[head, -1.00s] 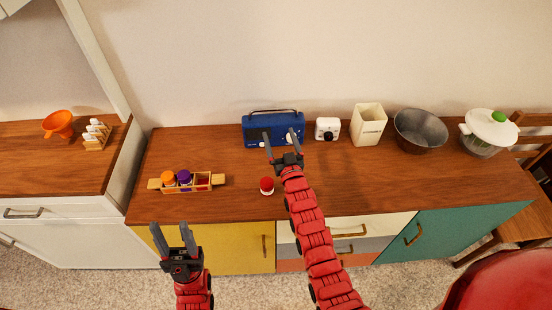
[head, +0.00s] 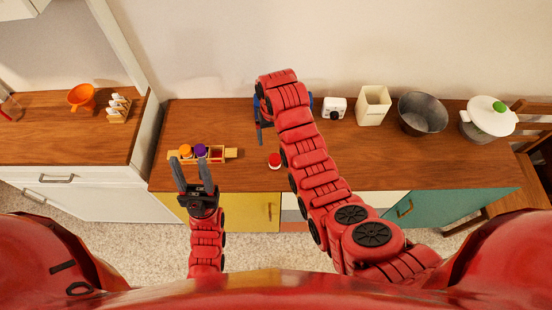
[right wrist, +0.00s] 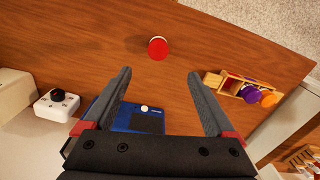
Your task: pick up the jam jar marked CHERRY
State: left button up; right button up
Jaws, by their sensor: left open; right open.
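A small jar with a red lid (head: 274,161) stands upright near the front edge of the wooden counter. It also shows in the right wrist view (right wrist: 158,48), ahead of and beyond my right fingertips. Its label is not readable. A wooden rack (head: 231,153) left of it holds a jar with an orange lid (head: 185,150) and one with a purple lid (head: 200,150); a third compartment looks red. My right gripper (right wrist: 165,82) is open and empty, mostly hidden behind its arm in the head view. My left gripper (head: 191,168) is open and empty, before the rack.
A blue radio (right wrist: 137,118) stands behind, mostly hidden by my right arm in the head view. The counter around the red-lidded jar is clear.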

aim_at(275, 158)
notch_tip(275, 158, down, 11)
jog(key=b, duration=1)
jog(key=shift+r, duration=0.1)
jog(key=shift+f+p, duration=0.6)
jog(key=shift+p, duration=0.35)
jog(key=shift+f+p, duration=0.25)
jog(key=shift+p, duration=0.25)
jog(key=f+p, duration=0.2)
jog(key=f, duration=0.1)
jog(key=shift+w+d+f, duration=0.15)
jog(key=shift+w+f, duration=0.05)
jog(key=shift+f, duration=0.65)
grip_shut()
